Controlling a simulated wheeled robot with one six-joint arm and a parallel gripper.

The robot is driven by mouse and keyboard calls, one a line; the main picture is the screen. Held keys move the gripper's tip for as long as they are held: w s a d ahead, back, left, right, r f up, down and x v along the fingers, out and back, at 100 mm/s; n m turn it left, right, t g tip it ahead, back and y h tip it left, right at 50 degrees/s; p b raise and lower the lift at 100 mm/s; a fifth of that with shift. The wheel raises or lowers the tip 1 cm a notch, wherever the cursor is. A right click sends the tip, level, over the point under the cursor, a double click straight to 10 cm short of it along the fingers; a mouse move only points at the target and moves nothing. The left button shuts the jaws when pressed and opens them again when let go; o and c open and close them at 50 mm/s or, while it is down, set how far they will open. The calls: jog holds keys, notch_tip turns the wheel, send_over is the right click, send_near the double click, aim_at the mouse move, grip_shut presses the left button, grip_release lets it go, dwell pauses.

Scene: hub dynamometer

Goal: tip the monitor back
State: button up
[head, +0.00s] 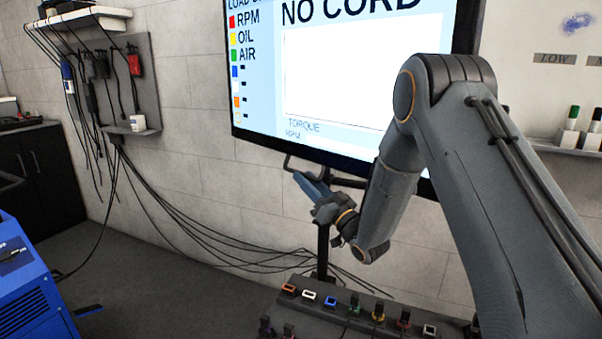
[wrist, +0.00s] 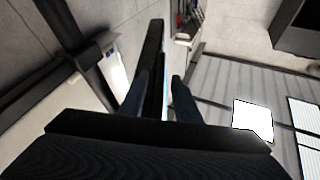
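The monitor (head: 262,110) is a large lit screen with a black frame, reading "NO CORD", in front of the wall in the head view. A dark handle bar (head: 330,178) runs below its lower edge, above a black stand (head: 323,250). My gripper (head: 302,178) is just under the monitor, at the left end of this bar. In the wrist view my gripper (wrist: 159,92) has its two fingers apart, with a dark upright edge (wrist: 154,45) between them. A gap shows beside the right finger. Whether the left finger touches it is unclear. My arm hides the monitor's lower right.
A bench (head: 345,300) with several coloured connectors lies below my gripper. Cables (head: 190,225) hang from a wall panel (head: 130,85) and trail behind the stand. A blue machine (head: 30,280) stands at lower left. A shelf (head: 570,148) with bottles is at right. Floor at left is mostly free.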

jog(key=shift+x, duration=1.55)
grip_shut()
